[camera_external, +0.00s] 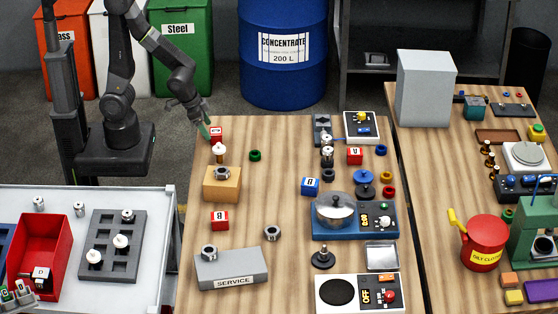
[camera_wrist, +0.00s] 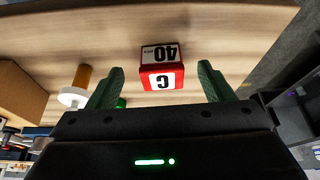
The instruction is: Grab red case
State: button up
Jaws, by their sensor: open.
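A small red case (camera_external: 216,134) with a white label stands at the far left corner of the wooden table. In the wrist view, the red case (camera_wrist: 162,70) shows "C" and "40" upside down, centred ahead of my fingers. My gripper (camera_external: 205,130) is beside it; in the wrist view my gripper (camera_wrist: 162,78) is open, with one green finger to each side of the case and nothing held. Two other red labelled cases are on the table, one at the front left (camera_external: 220,221) and one farther right (camera_external: 355,156).
A white-topped brass piece (camera_external: 219,153) stands close in front of the case; it also shows in the wrist view (camera_wrist: 74,96). A blue labelled case (camera_external: 310,186) lies farther right.

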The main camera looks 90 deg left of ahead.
jog(key=shift+x, duration=1.75)
jog(key=shift+a, duration=0.1)
jog(key=c, duration=1.2)
